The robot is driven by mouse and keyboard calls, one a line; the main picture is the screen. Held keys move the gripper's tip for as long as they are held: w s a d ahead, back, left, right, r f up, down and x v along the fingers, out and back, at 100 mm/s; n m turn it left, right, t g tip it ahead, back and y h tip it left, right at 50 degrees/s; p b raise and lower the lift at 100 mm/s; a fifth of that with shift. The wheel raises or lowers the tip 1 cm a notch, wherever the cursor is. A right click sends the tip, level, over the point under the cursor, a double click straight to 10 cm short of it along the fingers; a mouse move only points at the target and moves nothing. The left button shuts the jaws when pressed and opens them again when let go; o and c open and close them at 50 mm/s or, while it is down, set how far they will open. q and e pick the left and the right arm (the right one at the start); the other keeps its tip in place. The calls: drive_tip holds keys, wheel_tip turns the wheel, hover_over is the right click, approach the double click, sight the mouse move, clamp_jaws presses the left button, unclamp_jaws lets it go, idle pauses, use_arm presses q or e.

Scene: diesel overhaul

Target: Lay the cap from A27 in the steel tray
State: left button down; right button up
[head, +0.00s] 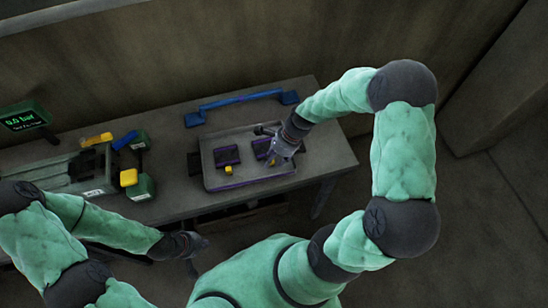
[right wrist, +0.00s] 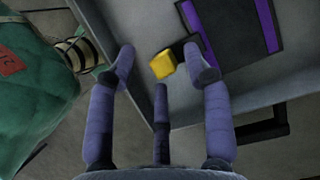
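The steel tray (head: 213,181) lies on the bench with dark, purple-edged pads in it. A small yellow piece (head: 228,170) is near its front wall; a yellow piece with a dark part beside it (right wrist: 163,65) also shows inside the tray wall in the right wrist view. I cannot tell whether it is the A27 cap, and no A27 label is readable. My right gripper (head: 275,154) is over the tray's right part; its fingers (right wrist: 158,62) are spread, with no contact visible on the yellow piece. My left gripper (head: 190,250) hangs by the bench front, its fingers unclear.
Left of the tray are a grey block (head: 70,173), green boxes (head: 141,189) and yellow pieces (head: 128,177). A blue bar (head: 240,101) lies behind the tray. A display (head: 24,117) stands at far left. The bench's right end (head: 325,155) is clear.

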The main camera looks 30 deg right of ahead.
drive_tip(key=p+v, duration=0.3)
drive_tip(key=v, duration=0.9)
drive_tip(key=shift+r, duration=0.2)
